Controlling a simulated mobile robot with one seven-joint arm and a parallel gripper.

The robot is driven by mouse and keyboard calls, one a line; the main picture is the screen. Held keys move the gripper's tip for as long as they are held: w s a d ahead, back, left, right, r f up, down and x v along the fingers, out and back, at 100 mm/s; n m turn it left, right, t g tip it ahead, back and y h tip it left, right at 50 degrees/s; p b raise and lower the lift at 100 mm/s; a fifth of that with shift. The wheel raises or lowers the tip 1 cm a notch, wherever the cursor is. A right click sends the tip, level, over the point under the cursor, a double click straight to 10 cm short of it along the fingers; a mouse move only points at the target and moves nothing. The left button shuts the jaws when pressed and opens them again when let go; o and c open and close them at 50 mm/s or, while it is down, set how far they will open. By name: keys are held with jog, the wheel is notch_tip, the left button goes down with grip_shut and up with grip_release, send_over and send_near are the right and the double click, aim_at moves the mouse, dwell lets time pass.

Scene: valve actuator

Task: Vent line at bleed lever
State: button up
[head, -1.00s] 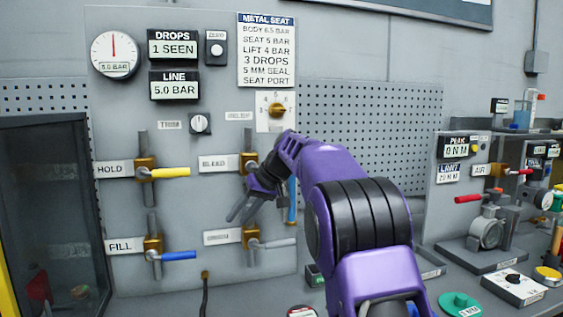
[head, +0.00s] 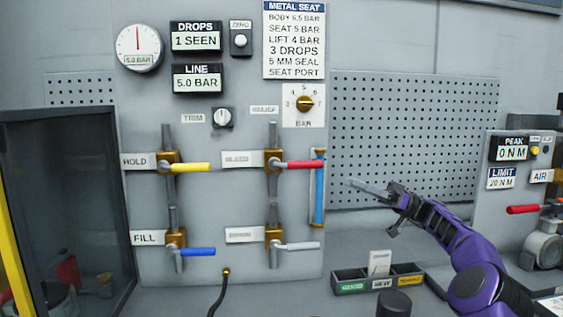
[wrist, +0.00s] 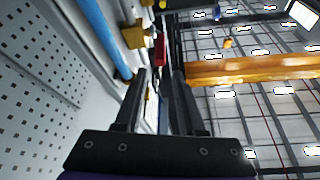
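The bleed lever (head: 303,164) has a red handle pointing right from a brass valve body, beside the BLEED label (head: 248,158). In the wrist view the red handle (wrist: 160,48) shows beyond the fingertips, roughly in line with the gap between them. My gripper (head: 352,184) is to the right of the lever and slightly lower, apart from it, with its fingers pointing left. In the wrist view the two fingers (wrist: 160,80) stand apart with nothing held. The LINE display (head: 197,78) reads 5.0 BAR, and the DROPS display (head: 195,36) reads 1 SEEN.
A blue vertical tube (head: 319,188) stands between my gripper and the lever. The yellow hold lever (head: 192,167), blue fill lever (head: 197,252) and a grey lever (head: 302,246) share the panel. A sorting tray (head: 350,287) sits below on the bench.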

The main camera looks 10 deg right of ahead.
aim_at(295, 164)
jog(key=x, duration=1.7)
jog(key=shift+b, duration=0.35)
grip_shut()
dwell(0.6)
